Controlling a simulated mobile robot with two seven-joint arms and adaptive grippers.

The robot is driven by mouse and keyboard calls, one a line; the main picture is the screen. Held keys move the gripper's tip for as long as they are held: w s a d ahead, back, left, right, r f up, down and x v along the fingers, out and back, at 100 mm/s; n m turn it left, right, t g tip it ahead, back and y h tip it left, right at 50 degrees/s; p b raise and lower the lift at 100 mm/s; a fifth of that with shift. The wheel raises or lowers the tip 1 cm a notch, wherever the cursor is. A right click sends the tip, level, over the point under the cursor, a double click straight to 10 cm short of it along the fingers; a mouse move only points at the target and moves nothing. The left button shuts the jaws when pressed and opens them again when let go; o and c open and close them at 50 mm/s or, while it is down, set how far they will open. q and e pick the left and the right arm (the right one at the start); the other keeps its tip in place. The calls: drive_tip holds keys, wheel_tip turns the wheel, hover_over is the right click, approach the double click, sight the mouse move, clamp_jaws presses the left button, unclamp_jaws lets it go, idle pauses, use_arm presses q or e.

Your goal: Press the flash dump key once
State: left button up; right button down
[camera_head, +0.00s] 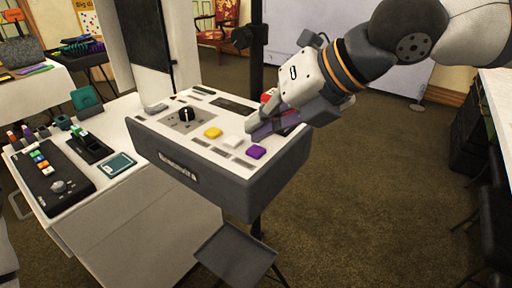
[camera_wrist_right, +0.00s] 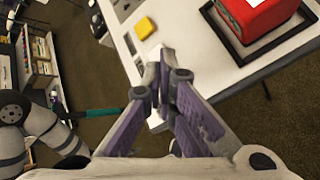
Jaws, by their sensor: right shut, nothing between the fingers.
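The console (camera_head: 250,195) is a dark grey box with a pale sloped top. On it are a yellow key (camera_head: 213,132), a white key (camera_head: 233,142), a purple key (camera_head: 256,152) and a red key (camera_head: 267,96) partly hidden behind my gripper. Labels are too small to tell which is the flash dump key. My right gripper (camera_head: 250,127) is shut and empty over the panel, near the white key. In the wrist view its fingertips (camera_wrist_right: 166,62) point down near the yellow key (camera_wrist_right: 144,28); the red key (camera_wrist_right: 255,15) sits in a black frame. Contact cannot be told.
A black knob (camera_head: 187,114) stands on the panel's left part. A white table (camera_head: 120,140) left of the console carries a black button box (camera_head: 57,180) and small teal items. Dark stand legs and a grey tray (camera_head: 235,255) are below the console.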

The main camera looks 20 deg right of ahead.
sight(260, 147)
idle(0.5)
drive_tip(key=shift+f, duration=0.45)
drive_tip(key=shift+f, duration=0.45)
idle(0.6)
drive_tip(key=shift+r, duration=0.9)
drive_tip(key=shift+r, duration=2.5)
